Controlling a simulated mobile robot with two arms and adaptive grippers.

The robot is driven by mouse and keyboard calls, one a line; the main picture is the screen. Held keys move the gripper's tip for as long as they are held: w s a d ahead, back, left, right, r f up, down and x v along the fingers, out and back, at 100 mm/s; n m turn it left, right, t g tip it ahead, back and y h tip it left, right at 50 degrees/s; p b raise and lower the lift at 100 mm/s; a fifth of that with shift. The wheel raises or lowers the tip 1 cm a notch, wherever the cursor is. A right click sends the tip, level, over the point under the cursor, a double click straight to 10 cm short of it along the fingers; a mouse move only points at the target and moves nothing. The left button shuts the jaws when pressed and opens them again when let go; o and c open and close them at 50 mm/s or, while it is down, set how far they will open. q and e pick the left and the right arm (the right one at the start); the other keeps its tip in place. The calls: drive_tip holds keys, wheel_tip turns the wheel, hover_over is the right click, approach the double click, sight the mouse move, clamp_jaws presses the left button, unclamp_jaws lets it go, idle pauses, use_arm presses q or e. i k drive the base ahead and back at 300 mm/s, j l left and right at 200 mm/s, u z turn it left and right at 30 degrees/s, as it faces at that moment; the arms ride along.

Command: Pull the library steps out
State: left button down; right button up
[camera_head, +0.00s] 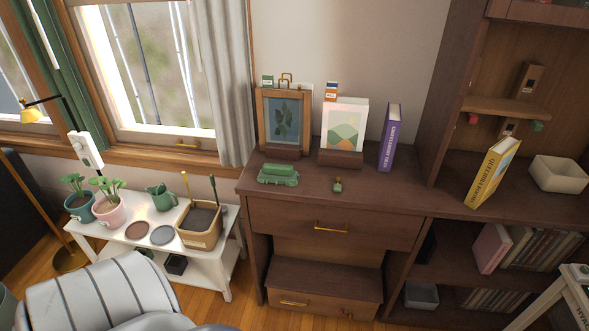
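A low dark-wood step unit (325,276), which looks like the library steps, sits in the lower bay of the dark-wood cabinet (262,215). Its flat top shows below a lighter recessed panel (330,250). Its front has a brass handle (294,303) on the left and a small reddish piece (346,314) toward the right. How deep it reaches into the bay is hidden. Above it is a drawer (290,222) with its own brass handle (331,228). Neither of my grippers shows in the head view.
A white plant bench (232,250) stands left of the cabinet. A pale striped seat or cushion (95,300) fills the lower left. A light wooden frame (572,290) stands at the lower right. Some bare wood floor (215,308) shows before the cabinet.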

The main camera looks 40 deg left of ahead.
sight(319, 278)
drive_tip(key=u, duration=1.1)
